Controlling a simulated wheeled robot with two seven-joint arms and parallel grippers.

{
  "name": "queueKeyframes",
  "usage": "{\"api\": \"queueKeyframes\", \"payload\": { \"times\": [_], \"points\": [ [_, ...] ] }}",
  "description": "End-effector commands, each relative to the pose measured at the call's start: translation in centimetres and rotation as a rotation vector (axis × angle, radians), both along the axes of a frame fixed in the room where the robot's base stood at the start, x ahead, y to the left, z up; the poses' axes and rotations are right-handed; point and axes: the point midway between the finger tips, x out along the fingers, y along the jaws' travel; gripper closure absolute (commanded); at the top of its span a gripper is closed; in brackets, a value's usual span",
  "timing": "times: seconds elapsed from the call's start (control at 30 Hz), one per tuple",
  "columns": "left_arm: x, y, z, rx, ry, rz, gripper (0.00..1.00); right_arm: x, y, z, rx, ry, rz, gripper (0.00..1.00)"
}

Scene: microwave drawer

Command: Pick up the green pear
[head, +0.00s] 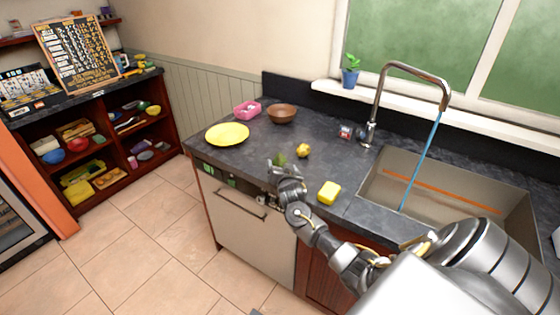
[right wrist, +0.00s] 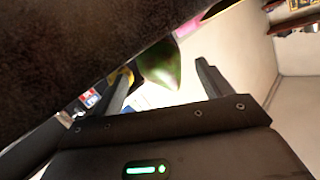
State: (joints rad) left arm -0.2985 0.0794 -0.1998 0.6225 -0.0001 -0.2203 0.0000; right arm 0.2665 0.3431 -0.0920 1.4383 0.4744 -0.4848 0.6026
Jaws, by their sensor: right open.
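The green pear (head: 280,159) lies on the dark countertop near its front edge, partly hidden by my right gripper (head: 281,172). My right gripper is at the counter's front edge, just on the near side of the pear. In the right wrist view the green pear (right wrist: 160,62) shows between the two spread fingertips of my right gripper (right wrist: 163,72). The jaws are open, and I cannot tell whether a finger touches the pear. My left gripper is out of view.
A yellow-brown fruit (head: 303,150) lies close right of the pear. A yellow sponge (head: 329,192) is nearer the front edge. A yellow plate (head: 227,134), pink container (head: 247,110) and brown bowl (head: 282,113) stand behind left. The sink (head: 450,185) is at right.

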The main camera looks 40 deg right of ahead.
Motion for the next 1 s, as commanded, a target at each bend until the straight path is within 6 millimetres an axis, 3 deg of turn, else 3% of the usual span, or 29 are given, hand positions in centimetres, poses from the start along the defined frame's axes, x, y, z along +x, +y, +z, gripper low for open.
{"api": "queueKeyframes", "payload": {
  "times": [0.2, 0.47, 0.83, 1.0],
  "points": [
    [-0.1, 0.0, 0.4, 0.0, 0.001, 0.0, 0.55, 1.5, -0.9, -0.4, 0.001, 0.001, -0.001, 0.22],
    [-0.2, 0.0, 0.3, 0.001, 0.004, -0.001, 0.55, 1.6, -1.0, -0.5, 0.0, 0.0, 0.0, 0.23],
    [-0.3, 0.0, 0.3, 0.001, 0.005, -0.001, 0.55, 1.6, -1.0, -0.5, 0.0, 0.0, 0.0, 0.72],
    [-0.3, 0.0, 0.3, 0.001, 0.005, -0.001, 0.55, 1.6, -1.0, -0.4, 0.0, -0.001, -0.001, 0.74]
  ]
}}
